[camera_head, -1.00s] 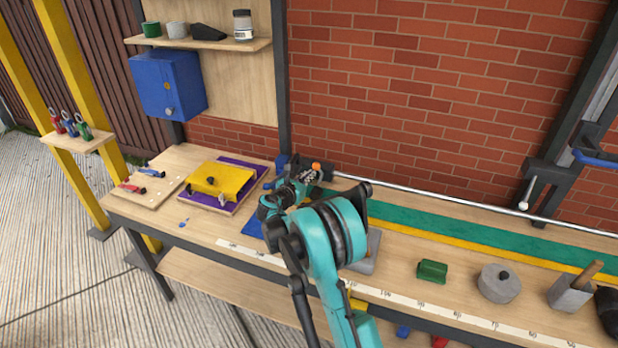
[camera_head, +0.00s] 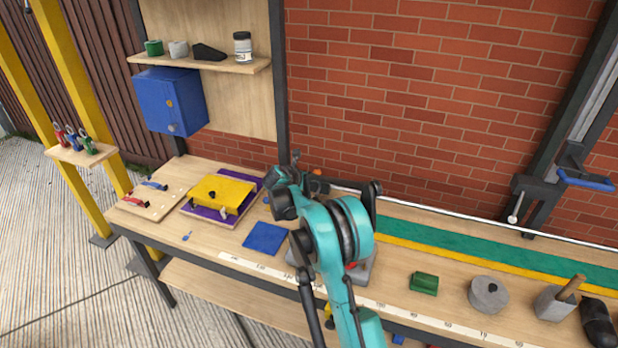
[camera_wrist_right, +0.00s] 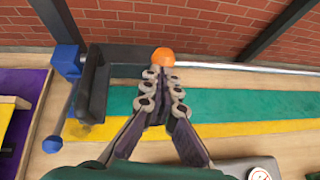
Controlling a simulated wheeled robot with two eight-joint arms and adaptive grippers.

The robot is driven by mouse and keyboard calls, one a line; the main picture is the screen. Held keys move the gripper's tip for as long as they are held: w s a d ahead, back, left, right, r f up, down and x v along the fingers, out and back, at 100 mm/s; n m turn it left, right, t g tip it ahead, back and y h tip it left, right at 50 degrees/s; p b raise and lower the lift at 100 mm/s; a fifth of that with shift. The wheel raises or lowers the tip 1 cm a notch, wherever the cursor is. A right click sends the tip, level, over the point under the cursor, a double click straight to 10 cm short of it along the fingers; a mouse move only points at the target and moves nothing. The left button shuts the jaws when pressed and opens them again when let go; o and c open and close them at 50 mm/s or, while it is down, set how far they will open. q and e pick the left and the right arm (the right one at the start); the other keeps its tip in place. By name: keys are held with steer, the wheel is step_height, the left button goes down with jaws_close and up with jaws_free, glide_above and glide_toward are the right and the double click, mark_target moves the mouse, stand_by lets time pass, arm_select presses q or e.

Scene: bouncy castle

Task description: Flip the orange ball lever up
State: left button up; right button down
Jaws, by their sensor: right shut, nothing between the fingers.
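The orange ball (camera_wrist_right: 163,57) shows in the right wrist view, just beyond my fingertips, in front of the brick wall. A bit of orange (camera_head: 317,173) also shows in the head view beside my arm. My right gripper (camera_wrist_right: 161,76) is shut and empty, its fingertips just below the ball in the picture. Whether they touch it I cannot tell. The lever's stem is hidden behind the fingers. In the head view my teal right arm hides much of the area around the ball. My left gripper is in neither view.
A dark vise-like block with a blue knob (camera_wrist_right: 66,60) stands left of the gripper. A metal rail (camera_wrist_right: 240,66) runs right from near the ball. A green strip (camera_head: 450,247) lies along the bench. A blue plate (camera_head: 265,238) and green block (camera_head: 424,283) lie nearer.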

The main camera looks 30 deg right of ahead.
mark_target(314, 171)
steer(key=w+d+r+g+y+p, duration=0.1)
steer(key=w+d+r+y+p, duration=0.1)
steer(key=p, duration=0.1)
steer(key=shift+d+g, duration=0.3)
steer(key=shift+g, duration=0.1)
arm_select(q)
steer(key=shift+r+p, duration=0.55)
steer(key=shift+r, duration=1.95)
arm_select(e)
steer(key=shift+w+d+r, duration=0.2)
steer(key=shift+w+d, duration=0.4)
steer(key=shift+a, duration=0.2)
steer(key=s+a, duration=0.1)
steer(key=s+a+r, duration=0.1)
steer(key=a, duration=0.1)
steer(key=shift+s+a, duration=0.1)
steer(key=shift+a, duration=0.15)
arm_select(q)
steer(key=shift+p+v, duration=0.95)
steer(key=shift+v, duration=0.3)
arm_select(e)
steer(key=v, duration=0.9)
steer(key=shift+d+r, duration=0.3)
steer(key=shift+r, duration=0.1)
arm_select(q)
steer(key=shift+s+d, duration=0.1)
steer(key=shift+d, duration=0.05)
